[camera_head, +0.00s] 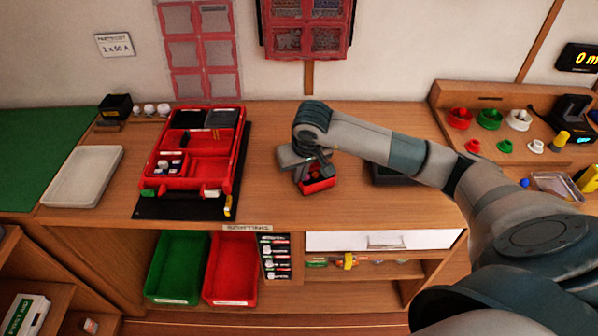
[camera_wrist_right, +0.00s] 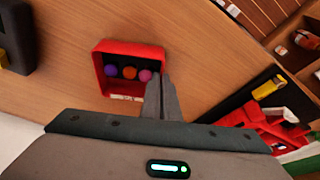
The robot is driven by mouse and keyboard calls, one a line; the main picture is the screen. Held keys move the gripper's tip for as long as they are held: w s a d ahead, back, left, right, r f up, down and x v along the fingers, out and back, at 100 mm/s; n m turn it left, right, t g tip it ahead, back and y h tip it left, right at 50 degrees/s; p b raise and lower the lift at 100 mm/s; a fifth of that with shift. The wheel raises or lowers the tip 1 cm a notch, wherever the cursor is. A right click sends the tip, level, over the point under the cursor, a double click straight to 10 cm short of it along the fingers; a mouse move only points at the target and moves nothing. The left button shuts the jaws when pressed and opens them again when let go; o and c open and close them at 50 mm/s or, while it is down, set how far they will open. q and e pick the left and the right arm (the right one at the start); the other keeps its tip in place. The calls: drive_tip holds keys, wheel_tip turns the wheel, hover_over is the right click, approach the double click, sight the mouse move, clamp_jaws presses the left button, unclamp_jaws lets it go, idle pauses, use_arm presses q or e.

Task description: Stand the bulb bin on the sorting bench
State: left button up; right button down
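The bulb bin (camera_head: 319,186) is a small red open box over the middle of the sorting bench (camera_head: 370,215). In the right wrist view the bin (camera_wrist_right: 98,72) shows purple, orange and pink round bulbs inside. My right gripper (camera_head: 314,168) is above the bin and partly covers it. In the wrist view the right gripper's fingers (camera_wrist_right: 161,85) are close together at the bin's wall and look shut on it. I cannot tell whether the bin's base touches the bench. My left gripper is not in view.
A red compartment case (camera_head: 240,150) on a black mat (camera_head: 180,208) and a pale tray (camera_head: 84,176) stand to the left. A dark flat item (camera_head: 385,174) lies under my right arm. Green (camera_head: 178,268) and red bins (camera_head: 232,268) sit below. The bench front is clear.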

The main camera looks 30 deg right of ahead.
drive_tip(key=shift+f, duration=0.2)
drive_tip(key=shift+f, duration=0.1)
drive_tip(key=shift+f, duration=0.1)
drive_tip(key=c, duration=2)
unclamp_jaws()
drive_tip(key=shift+c, duration=0.2)
